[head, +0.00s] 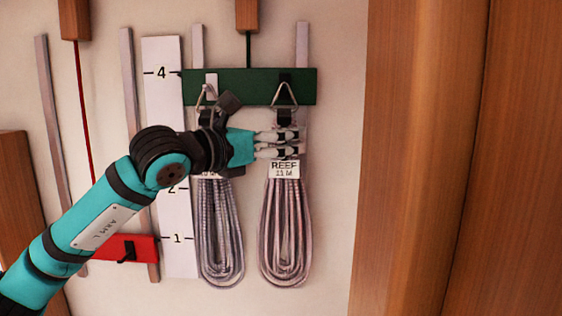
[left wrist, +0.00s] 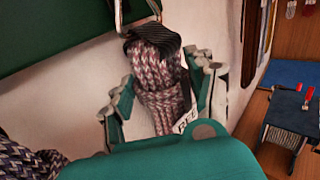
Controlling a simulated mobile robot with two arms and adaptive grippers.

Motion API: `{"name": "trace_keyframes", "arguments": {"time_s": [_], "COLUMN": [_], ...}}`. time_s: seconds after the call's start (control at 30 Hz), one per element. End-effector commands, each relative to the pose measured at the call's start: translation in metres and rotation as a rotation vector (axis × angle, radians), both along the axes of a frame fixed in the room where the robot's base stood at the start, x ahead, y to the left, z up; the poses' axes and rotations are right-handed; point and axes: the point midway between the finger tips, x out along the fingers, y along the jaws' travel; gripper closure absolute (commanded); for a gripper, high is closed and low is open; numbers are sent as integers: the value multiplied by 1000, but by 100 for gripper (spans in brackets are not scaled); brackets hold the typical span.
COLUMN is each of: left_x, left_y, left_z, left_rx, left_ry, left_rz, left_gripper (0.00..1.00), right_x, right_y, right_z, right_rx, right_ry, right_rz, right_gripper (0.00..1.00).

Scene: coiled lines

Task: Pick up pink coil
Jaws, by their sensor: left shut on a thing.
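The pink coil (head: 285,235) is a pinkish-grey line with a white tag reading REEF 11 M. It hangs by a black strap and a triangular metal ring from the green board (head: 235,86). My left gripper (head: 297,142) is shut on the coil's upper part, just above the tag. In the left wrist view, the two fingers of my left gripper (left wrist: 163,92) stand on either side of the bound neck of the pink coil (left wrist: 158,70). A greyer coil (head: 221,240) hangs to the left, its top partly hidden by my wrist. My right gripper does not show.
A white numbered scale board (head: 165,110) stands left of the coils. A red board (head: 127,248) with a black hook hangs lower left. A wooden panel (head: 425,160) closes the right side. The wall between the pink coil and that panel is bare.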

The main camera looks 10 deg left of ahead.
Motion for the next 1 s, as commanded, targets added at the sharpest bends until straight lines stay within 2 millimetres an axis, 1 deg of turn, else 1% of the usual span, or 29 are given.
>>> {"name": "trace_keyframes", "arguments": {"time_s": [0.03, 0.27, 0.57, 0.77, 0.87, 1.0], "left_x": [-1, -1, -27, -56, -77, -111], "left_y": [0, -1, -6, -12, -16, -23], "left_z": [4, 16, 14, 13, 13, 12], "left_rx": [-3, -3, -1, -1, 0, 0], "left_ry": [-8, -9, -9, -12, -13, -14], "left_rz": [0, -1, -3, -4, -4, -4], "left_gripper": [100, 100, 100, 100, 100, 100], "right_x": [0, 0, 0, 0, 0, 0], "right_y": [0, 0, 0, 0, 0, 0], "right_z": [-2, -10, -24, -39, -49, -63], "right_rx": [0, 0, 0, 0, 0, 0], "right_ry": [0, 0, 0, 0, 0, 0], "right_rz": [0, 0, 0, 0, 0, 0], "right_gripper": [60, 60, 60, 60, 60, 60]}}
